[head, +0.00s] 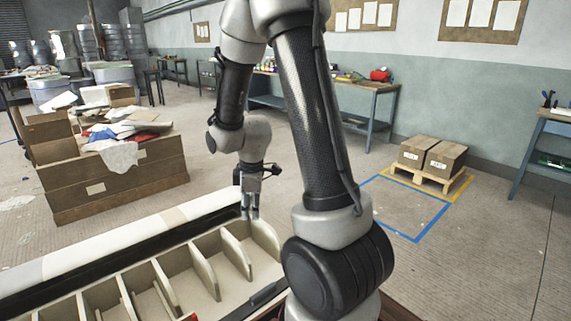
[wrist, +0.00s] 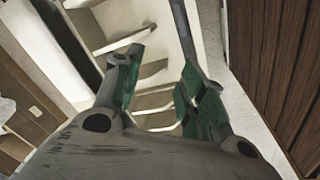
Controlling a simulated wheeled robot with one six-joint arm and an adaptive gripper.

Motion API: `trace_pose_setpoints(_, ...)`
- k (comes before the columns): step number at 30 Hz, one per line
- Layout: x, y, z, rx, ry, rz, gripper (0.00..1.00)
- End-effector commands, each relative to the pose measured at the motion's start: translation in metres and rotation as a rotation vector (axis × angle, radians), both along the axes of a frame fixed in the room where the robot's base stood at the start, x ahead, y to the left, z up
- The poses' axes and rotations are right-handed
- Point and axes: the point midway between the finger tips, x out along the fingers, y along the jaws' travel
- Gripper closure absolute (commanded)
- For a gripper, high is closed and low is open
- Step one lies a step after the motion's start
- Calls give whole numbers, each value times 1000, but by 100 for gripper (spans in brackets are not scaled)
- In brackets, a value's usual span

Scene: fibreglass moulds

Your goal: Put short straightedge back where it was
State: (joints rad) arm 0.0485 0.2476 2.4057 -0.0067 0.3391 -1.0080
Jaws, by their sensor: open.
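My gripper (head: 250,214) points down over the far end of a pale mould with several cross ribs (head: 205,265). In the wrist view my gripper (wrist: 160,78) is open, with green pads apart and nothing seen between them; mould ribs (wrist: 150,68) show beyond. A narrow grey strip (wrist: 184,28) runs up the wrist view near the right finger. A dark grey bar (head: 268,292) lies along the mould's near side in the head view. I cannot tell whether either is the short straightedge. My arm hides part of the mould.
A wooden crate of scraps (head: 120,180) stands left on the floor. A pallet with two cardboard boxes (head: 432,156) is at right, by blue and yellow floor lines. A workbench (head: 370,88) stands at the back wall. The floor between is clear.

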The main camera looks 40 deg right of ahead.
Motion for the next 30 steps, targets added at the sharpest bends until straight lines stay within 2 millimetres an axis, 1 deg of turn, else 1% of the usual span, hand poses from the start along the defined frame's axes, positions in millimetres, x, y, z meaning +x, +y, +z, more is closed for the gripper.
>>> trace_pose_setpoints(1, -6, 2, 32, 11, -34, -71, 59)
trace_pose_setpoints(2, -12, 3, 48, 20, -46, -122, 59)
trace_pose_setpoints(3, -21, 5, 69, 33, -61, -188, 59)
trace_pose_setpoints(5, -37, 7, 98, 54, -85, -286, 59)
trace_pose_setpoints(6, -49, 9, 116, 72, -101, -352, 59)
trace_pose_setpoints(8, -69, 11, 141, 98, -125, -450, 59)
trace_pose_setpoints(9, -83, 13, 156, 115, -138, -514, 59)
trace_pose_setpoints(11, -105, 15, 174, 144, -158, -607, 59)
trace_pose_setpoints(12, -119, 16, 184, 164, -170, -664, 59)
trace_pose_setpoints(15, -150, 18, 203, 207, -192, -787, 59)
trace_pose_setpoints(18, -171, 19, 212, 238, -206, -873, 59)
trace_pose_setpoints(20, -180, 19, 215, 250, -210, -905, 59)
trace_pose_setpoints(24, -187, 20, 217, 261, -211, -938, 59)
trace_pose_setpoints(30, -187, 20, 217, 261, -211, -939, 59)
